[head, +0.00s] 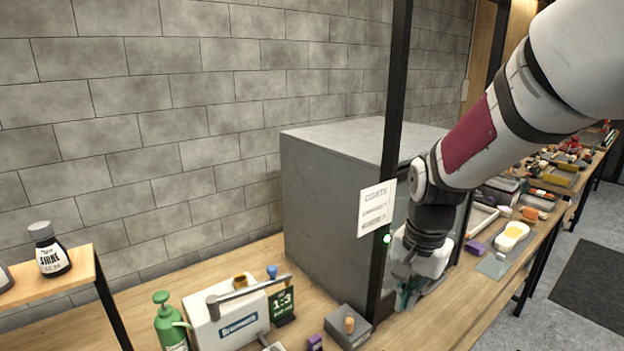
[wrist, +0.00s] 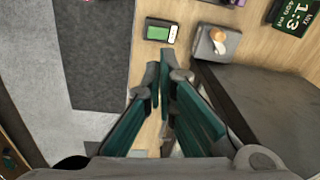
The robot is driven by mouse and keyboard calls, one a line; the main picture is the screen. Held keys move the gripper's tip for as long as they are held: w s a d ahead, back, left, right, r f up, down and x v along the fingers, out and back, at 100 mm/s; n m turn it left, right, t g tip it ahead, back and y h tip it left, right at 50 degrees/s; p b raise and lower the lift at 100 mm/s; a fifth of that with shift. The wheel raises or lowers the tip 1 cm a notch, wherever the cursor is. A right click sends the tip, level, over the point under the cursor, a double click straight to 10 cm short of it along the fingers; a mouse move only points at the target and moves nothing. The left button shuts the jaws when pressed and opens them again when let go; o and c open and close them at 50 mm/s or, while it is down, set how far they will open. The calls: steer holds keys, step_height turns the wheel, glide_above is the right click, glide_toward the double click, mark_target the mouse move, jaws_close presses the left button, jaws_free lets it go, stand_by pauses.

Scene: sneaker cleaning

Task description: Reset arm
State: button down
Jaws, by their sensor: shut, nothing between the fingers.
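My gripper (wrist: 159,75) is shut and empty in the wrist view, its teal fingers together at the tips. In the head view my gripper (head: 408,290) hangs below the wrist, partly hidden, beside the open front of a grey box-shaped cabinet (head: 330,190). In the wrist view the fingertips are above the wooden bench edge, apart from the small green-screened device (wrist: 160,31) and the grey block with an orange-topped knob (wrist: 216,42).
On the bench stand a green spray bottle (head: 170,322), a white box with a grey handle (head: 228,318) and a 1:3 sign (head: 281,302). A SHINE bottle (head: 49,250) is on a raised shelf at left. Many items crowd the bench at right. Floor with a dark mat (head: 597,287) is clear.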

steer(key=s+r+n+t, duration=0.2)
steer(key=s+r+n, duration=0.2)
steer(key=s, duration=0.5)
steer(key=s+r+n+t, duration=0.2)
steer(key=s+r+n, duration=0.2)
steer(key=s+r, duration=0.5)
steer(key=shift+s+d+n, duration=0.3)
steer(key=shift+s+d, duration=0.05)
steer(key=c, duration=2.3)
jaws_free()
